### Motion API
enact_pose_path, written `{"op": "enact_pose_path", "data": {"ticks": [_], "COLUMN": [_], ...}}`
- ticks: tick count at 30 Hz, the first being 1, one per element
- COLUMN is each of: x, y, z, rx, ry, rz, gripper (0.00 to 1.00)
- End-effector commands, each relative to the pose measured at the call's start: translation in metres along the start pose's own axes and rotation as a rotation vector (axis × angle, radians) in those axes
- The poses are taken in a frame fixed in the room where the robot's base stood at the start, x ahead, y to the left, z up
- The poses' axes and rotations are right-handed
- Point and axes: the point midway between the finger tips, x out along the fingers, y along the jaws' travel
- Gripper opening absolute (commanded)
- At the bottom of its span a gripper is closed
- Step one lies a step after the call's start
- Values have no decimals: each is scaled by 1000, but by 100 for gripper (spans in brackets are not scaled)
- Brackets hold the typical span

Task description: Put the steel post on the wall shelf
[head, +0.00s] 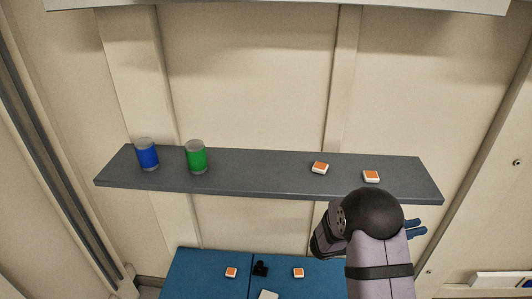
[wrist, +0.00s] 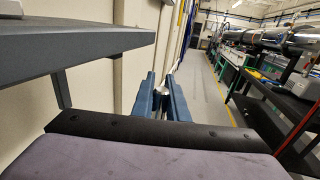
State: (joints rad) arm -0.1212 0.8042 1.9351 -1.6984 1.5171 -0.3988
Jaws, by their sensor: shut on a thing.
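The wall shelf (head: 250,180) is a long grey board on the cream wall in the head view; its underside and edge fill the upper left of the wrist view (wrist: 75,50). My gripper (wrist: 163,82) shows two blue fingers in the wrist view, shut on a small silvery piece between them, the steel post (wrist: 162,90). Most of the post is hidden by the fingers. In the head view only the blue fingertips (head: 414,228) show, right of my dark wrist, in front of and below the shelf's right end; the post cannot be seen there.
On the shelf stand a blue can (head: 147,154) and a green can (head: 196,157) at left, and two orange-topped white blocks (head: 320,168) (head: 371,176) at right. The shelf middle is clear. Below is a blue surface (head: 205,285) with small items.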

Motion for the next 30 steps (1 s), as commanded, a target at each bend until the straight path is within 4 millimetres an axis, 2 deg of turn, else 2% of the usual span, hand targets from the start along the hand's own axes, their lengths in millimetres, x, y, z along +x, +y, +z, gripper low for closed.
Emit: {"op": "enact_pose_path", "data": {"ticks": [1,12,17,23,26,30], "x": [-2,-10,-6,34,55,75], "y": [-4,-31,-37,-22,-11,23], "z": [17,62,85,116,139,172], "rx": [-1,0,3,11,10,8], "ry": [-1,0,-1,-2,-3,-3], "rz": [-13,-104,-139,-149,-128,-23], "gripper": [0,0,0,0,0,0]}}
